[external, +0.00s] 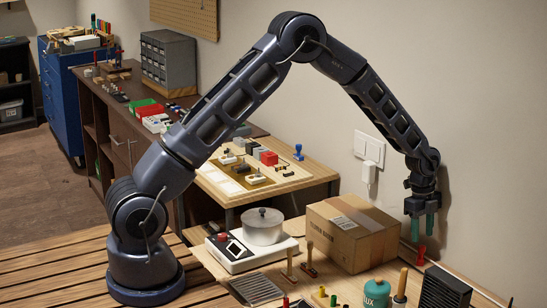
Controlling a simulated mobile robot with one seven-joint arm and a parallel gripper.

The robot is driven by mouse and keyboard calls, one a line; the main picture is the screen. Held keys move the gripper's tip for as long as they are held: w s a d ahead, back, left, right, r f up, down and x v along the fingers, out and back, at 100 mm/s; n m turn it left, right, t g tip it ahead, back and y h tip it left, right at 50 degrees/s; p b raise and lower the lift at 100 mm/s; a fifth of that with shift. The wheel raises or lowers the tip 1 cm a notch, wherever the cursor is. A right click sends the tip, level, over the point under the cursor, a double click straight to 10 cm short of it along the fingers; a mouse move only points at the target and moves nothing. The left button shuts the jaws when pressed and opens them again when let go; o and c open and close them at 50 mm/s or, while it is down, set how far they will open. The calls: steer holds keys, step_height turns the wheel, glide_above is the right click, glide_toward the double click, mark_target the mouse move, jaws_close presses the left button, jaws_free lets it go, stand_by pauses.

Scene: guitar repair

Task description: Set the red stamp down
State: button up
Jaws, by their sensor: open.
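The red stamp (421,257) is a small upright red piece on the bench at the right, just right of the cardboard box. My gripper (423,238) points straight down above it, with its two teal fingers parted. The fingertips appear to end just above the red stamp's top, with nothing between them. The stamp's foot is small in the picture, and I cannot tell exactly what it rests on.
A cardboard box (353,232) stands close left of my gripper. A teal flux jar (376,294), a wooden-handled tool (401,284) and a black finned box (444,289) stand in front. A wall switch (369,148) and charger (369,172) are behind.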

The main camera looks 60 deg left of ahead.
steer(key=s+a+r+n, duration=0.1)
steer(key=s+a+r, duration=0.15)
steer(key=r, duration=0.45)
steer(key=s+a+r+n+t, duration=0.1)
steer(key=s+a+r+n, duration=0.15)
steer(key=r, duration=0.45)
steer(key=s+a+r, duration=0.1)
steer(key=s+r, duration=0.3)
steer(key=r, duration=0.4)
steer(key=s+a+r+n+t+y, duration=0.1)
steer(key=s+a+r+n, duration=0.45)
steer(key=s+r, duration=0.6)
steer(key=s+a+n+t, duration=0.1)
steer(key=s+a+n, duration=0.1)
steer(key=s, duration=0.8)
steer(key=s+a+r+n, duration=0.1)
steer(key=s+a+n, duration=0.2)
steer(key=s, duration=0.7)
steer(key=s+a+r+n+t, duration=0.1)
steer(key=s+n, duration=0.3)
steer(key=s, duration=0.6)
steer(key=shift+s+a+t+y, duration=0.3)
steer(key=shift+a+y, duration=0.1)
steer(key=shift+a, duration=0.45)
